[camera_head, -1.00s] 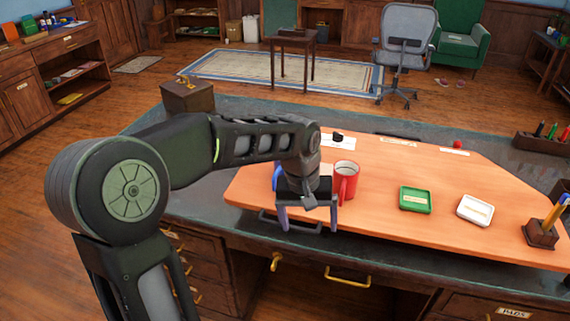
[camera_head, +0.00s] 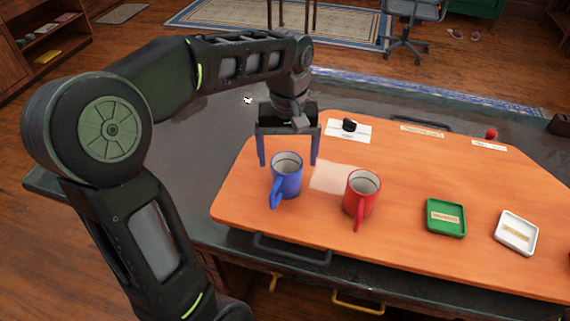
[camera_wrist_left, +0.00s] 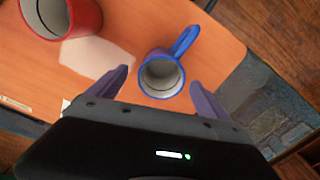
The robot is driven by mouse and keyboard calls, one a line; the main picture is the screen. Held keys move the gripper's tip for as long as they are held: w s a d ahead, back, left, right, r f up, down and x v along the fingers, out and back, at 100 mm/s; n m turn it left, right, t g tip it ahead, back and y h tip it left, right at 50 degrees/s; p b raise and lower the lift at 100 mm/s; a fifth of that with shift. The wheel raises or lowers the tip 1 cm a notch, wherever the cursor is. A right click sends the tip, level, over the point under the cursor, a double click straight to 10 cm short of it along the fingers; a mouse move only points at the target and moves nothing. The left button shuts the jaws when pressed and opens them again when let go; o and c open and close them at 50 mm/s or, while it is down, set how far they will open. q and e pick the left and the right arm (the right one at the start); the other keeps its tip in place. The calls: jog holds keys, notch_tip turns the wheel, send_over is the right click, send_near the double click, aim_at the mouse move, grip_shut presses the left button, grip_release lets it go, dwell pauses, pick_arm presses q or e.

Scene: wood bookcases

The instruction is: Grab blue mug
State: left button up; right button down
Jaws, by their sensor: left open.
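The blue mug (camera_head: 287,178) stands upright on the orange board near its left end, its handle toward the front. It also shows in the left wrist view (camera_wrist_left: 161,75). My left gripper (camera_head: 287,164) is open just behind and above the mug, its fingers spread to either side of it. In the left wrist view the fingers (camera_wrist_left: 159,90) are apart with the mug between and beyond their tips. I see no contact with the mug. My right gripper is not in view.
A red mug (camera_head: 361,194) stands right of the blue one. A green tray (camera_head: 445,232) and a white tray (camera_head: 532,250) lie farther right. A small black object (camera_head: 349,125) sits on a white card behind. The orange board (camera_head: 300,235) is bare in front of the mugs.

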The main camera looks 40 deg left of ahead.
aim_at(287, 179)
pick_arm(q)
jog(key=shift+s+d+r, duration=0.1)
jog(key=shift+s+d, duration=0.05)
jog(key=shift+f, duration=1.35)
jog(key=shift+s+f+p, duration=0.2)
jog(key=shift+f+p, duration=0.2)
jog(key=shift+f, duration=2.2)
jog(key=c, duration=1.8)
